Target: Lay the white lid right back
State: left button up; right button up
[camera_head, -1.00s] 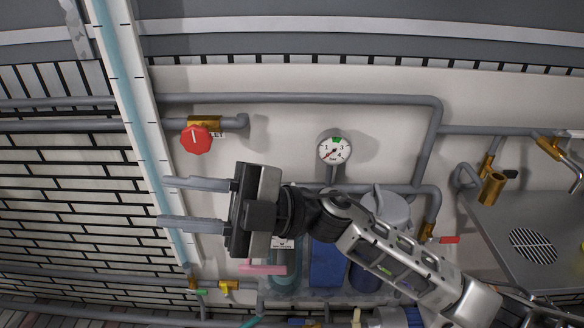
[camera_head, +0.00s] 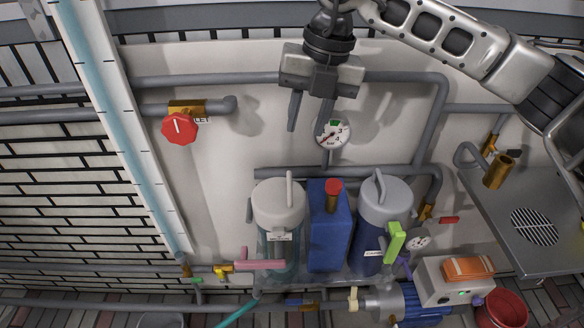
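A canister with a white lid (camera_head: 275,208) stands at the lower middle, its clear greenish body (camera_head: 278,252) below. The lid sits on top of the canister, with an upright handle (camera_head: 290,188). My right gripper (camera_head: 310,122) points down in front of the wall, above the lid in the picture and clear of it. Its two fingers are apart with nothing between them. One finger hangs beside the pressure gauge (camera_head: 333,133). My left gripper is not in view.
A blue container (camera_head: 328,235) with a red cap and a dark blue canister with a grey lid (camera_head: 387,203) stand to the right. Pipes run behind. A red valve knob (camera_head: 180,129) is at left, a pink lever (camera_head: 258,265) low in front, a metal sink (camera_head: 535,210) at right.

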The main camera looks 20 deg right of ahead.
aim_at(290, 181)
jog(key=f, duration=0.4)
jog(key=a+f, duration=0.1)
jog(key=f, duration=0.2)
jog(key=a+f, duration=0.1)
jog(key=f, duration=0.3)
jog(key=shift+w+a+f+p, duration=0.15)
jog(key=shift+w+f+p, duration=0.15)
jog(key=shift+w+p, duration=0.1)
jog(key=shift+c, duration=0.3)
grip_shut()
